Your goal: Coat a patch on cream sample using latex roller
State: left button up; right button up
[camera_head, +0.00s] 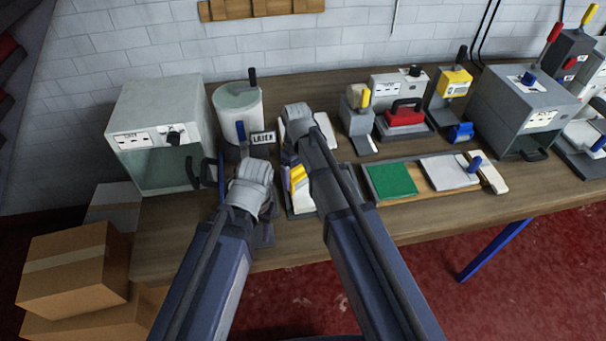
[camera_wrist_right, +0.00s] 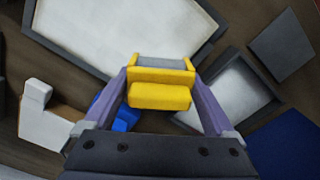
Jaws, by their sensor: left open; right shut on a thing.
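The latex roller, with a yellow handle and frame and a grey cylinder (camera_wrist_right: 160,88), is gripped in my right gripper (camera_wrist_right: 160,100). In the head view its yellow part (camera_head: 298,178) shows below my right gripper (camera_head: 292,160). A large off-white panel in a dark frame (camera_wrist_right: 120,30), perhaps the cream sample, lies beyond the roller in the right wrist view. A smaller grey tray with a whitish surface (camera_wrist_right: 236,95) lies to the right of the roller. My left gripper (camera_head: 233,157) is open in front of the white pot; its fingertips are partly hidden.
A white pot (camera_head: 238,105) stands behind a LATEX sign (camera_head: 262,138). A grey open-fronted box (camera_head: 158,120) stands at left. A tray with a green panel (camera_head: 390,181) and a pale panel (camera_head: 448,172) lies at right. Cardboard boxes (camera_head: 75,265) are on the floor.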

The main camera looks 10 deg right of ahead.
jog(key=shift+a, duration=0.8)
jog(key=shift+w+a, duration=0.1)
jog(key=shift+w, duration=0.75)
jog(key=shift+d, duration=1.85)
